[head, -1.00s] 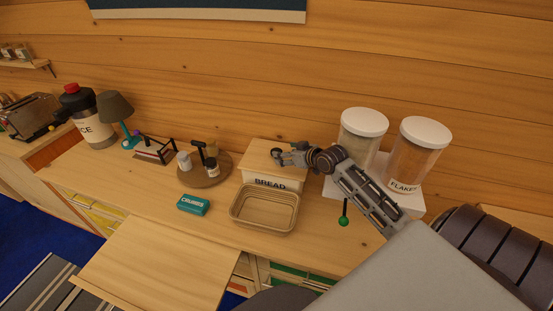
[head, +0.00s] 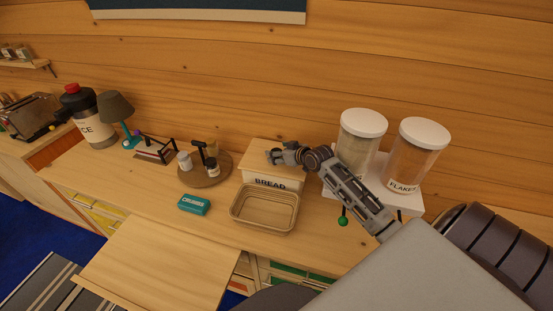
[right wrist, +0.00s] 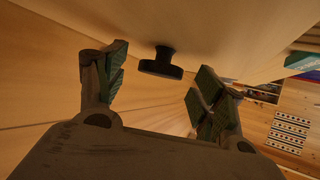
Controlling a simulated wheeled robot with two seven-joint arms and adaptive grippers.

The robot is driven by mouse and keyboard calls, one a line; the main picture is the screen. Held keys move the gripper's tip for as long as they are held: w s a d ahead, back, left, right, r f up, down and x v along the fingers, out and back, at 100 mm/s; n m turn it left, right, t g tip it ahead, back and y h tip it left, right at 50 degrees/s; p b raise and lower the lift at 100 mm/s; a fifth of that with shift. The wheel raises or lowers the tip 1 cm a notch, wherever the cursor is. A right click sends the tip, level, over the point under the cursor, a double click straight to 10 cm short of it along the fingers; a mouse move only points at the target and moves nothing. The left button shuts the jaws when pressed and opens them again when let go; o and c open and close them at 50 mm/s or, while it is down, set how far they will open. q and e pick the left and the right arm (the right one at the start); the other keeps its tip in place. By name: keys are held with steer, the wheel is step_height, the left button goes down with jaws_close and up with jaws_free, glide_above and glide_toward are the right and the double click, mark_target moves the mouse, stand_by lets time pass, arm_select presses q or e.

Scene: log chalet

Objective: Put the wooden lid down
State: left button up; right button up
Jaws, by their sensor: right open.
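The wooden lid (head: 257,156) is a pale flat board on top of the white bread box (head: 272,184), and it looks seated there. My right gripper (head: 272,156) is over the lid in the head view, hiding part of it. In the right wrist view the open right gripper (right wrist: 160,76) has its fingers spread on either side of the lid's dark round knob (right wrist: 161,63). The knob shows apart from both fingers. My left gripper is not in view.
An empty wicker basket (head: 265,208) stands in front of the bread box. Two white-capped canisters (head: 362,137) stand on a shelf to the right. A round tray (head: 221,171) with small jars and a teal box (head: 194,204) are to the left.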

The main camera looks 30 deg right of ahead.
steer(key=shift+r, duration=0.1)
jaws_close()
stand_by(0.5)
steer(key=shift+a+r+b, duration=0.1)
steer(key=shift+r+b, duration=0.1)
steer(key=shift+b, duration=0.1)
steer(key=shift+r, duration=0.25)
step_height(320, 180, up, 6)
steer(key=b, duration=0.2)
steer(key=s+a+b, duration=0.3)
steer(key=s+a, duration=1)
steer(key=a, duration=0.2)
stand_by(0.5)
